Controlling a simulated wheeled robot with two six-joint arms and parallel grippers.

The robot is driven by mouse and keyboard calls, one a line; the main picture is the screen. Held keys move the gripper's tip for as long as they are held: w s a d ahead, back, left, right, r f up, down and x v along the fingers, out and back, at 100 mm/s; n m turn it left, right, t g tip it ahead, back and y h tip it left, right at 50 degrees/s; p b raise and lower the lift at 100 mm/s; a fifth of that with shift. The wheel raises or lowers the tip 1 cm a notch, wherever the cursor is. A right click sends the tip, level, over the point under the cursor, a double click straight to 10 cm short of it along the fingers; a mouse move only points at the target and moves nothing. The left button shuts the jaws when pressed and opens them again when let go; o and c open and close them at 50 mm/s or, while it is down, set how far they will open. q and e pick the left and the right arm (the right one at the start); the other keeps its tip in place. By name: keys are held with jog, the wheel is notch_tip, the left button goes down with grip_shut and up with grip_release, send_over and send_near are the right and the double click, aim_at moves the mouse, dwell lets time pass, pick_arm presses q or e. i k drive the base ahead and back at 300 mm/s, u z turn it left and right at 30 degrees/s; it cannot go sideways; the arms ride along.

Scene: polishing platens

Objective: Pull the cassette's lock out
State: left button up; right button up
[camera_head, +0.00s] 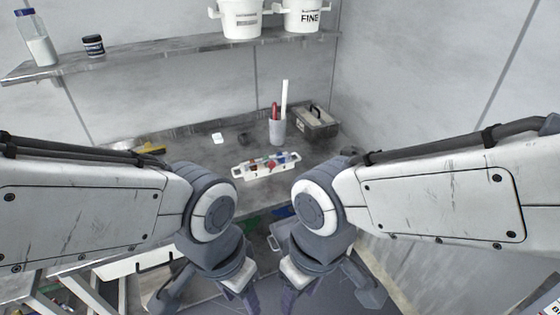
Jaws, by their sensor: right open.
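I cannot make out a cassette or its lock for certain. A white tray (262,170) with small red, blue and other coloured pieces lies on the bench, beyond my arms. My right gripper (289,300) hangs low at the bottom edge of the head view, below the bench front, and is open with nothing seen in it. My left gripper (246,298) hangs beside it, partly cut off by the frame; its jaw state is unclear. Both are well apart from the tray.
The bench (205,160) runs along the back wall. On it stand a grey cup (277,131) with tall tools and a dark toolbox (315,122). A shelf (140,57) above holds white buckets (241,20), a bottle (36,40) and a dark jar (93,46).

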aim_at(271, 164)
jog(key=z, duration=0.25)
jog(key=i, duration=1.2)
jog(key=u, duration=0.4)
